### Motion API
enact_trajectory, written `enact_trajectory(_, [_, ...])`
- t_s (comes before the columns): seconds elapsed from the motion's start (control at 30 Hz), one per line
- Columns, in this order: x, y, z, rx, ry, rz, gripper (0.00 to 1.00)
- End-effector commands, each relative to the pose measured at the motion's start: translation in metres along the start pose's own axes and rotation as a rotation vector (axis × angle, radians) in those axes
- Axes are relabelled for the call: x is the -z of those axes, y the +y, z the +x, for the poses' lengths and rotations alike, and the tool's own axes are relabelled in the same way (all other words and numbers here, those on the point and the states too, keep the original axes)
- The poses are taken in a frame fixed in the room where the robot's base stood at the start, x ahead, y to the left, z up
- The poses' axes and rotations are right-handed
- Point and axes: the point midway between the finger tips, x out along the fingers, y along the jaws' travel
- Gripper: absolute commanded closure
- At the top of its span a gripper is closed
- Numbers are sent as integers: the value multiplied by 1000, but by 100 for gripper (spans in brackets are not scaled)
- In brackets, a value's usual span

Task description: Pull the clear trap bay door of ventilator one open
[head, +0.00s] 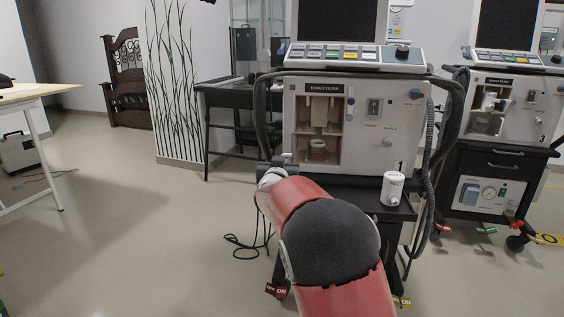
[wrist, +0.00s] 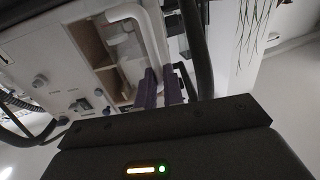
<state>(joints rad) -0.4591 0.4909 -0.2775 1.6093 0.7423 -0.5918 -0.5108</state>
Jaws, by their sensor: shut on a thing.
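Ventilator one (head: 357,101) stands in the middle of the head view, marked 1, with its trap bay (head: 320,125) on the left of its front. The clear door is hard to make out in the head view. In the wrist view, a pale curved bar (wrist: 152,32), seemingly part of the door, crosses in front of the tan bay (wrist: 92,43). My gripper (wrist: 160,88) has its purple fingers closed at the end of this bar. How far the door stands from the bay cannot be told.
A white canister (head: 392,188) stands on the dark shelf below the ventilator. Dark hoses (head: 262,110) hang at its sides. Another ventilator (head: 509,110), marked 3, stands at right. A black cable lies on the floor; open floor lies to the left.

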Motion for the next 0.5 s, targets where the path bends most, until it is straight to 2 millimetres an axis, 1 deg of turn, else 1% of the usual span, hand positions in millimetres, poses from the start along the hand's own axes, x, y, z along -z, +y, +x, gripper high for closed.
enact_trajectory(0.1, [1, 1, 0, -1, 3, 0, 100])
enact_trajectory(0.13, [1, 1, 0, -1, 3, 0, 87])
enact_trajectory(0.27, [1, 0, 0, -1, 2, 0, 70])
enact_trajectory(0.5, [0, 0, 0, 0, 1, 0, 69])
